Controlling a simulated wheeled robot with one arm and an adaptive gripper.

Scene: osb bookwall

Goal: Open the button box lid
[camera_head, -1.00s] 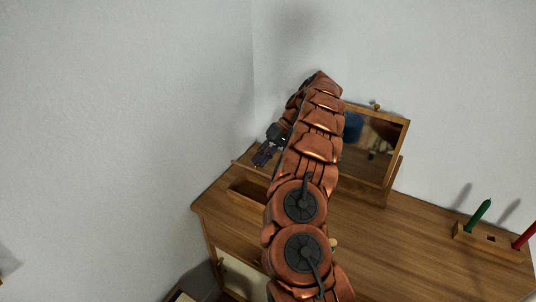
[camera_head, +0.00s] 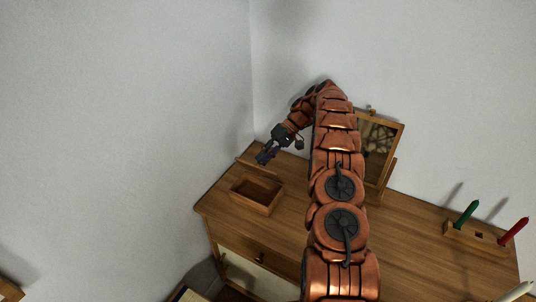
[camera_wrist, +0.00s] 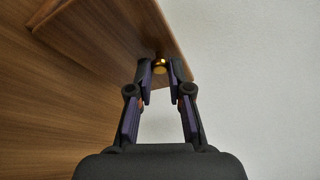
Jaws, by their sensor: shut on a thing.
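The button box (camera_head: 243,203) is a small open-topped wooden box at the left end of the desk in the head view. Its inside looks empty. A wooden board, the lid (camera_head: 246,162), shows as a thin strip along the box's back side; its exact tilt is hard to tell. My gripper (camera_head: 265,157) is above that strip. In the wrist view my gripper (camera_wrist: 160,80) is closed around a small brass knob (camera_wrist: 160,67) near the edge of a wooden panel (camera_wrist: 120,35). The fingertips hide part of the knob's sides.
A framed mirror (camera_head: 380,145) stands behind my arm on the desk (camera_head: 420,245). A white wall is close behind and left. A drawer front (camera_head: 255,272) is below the box.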

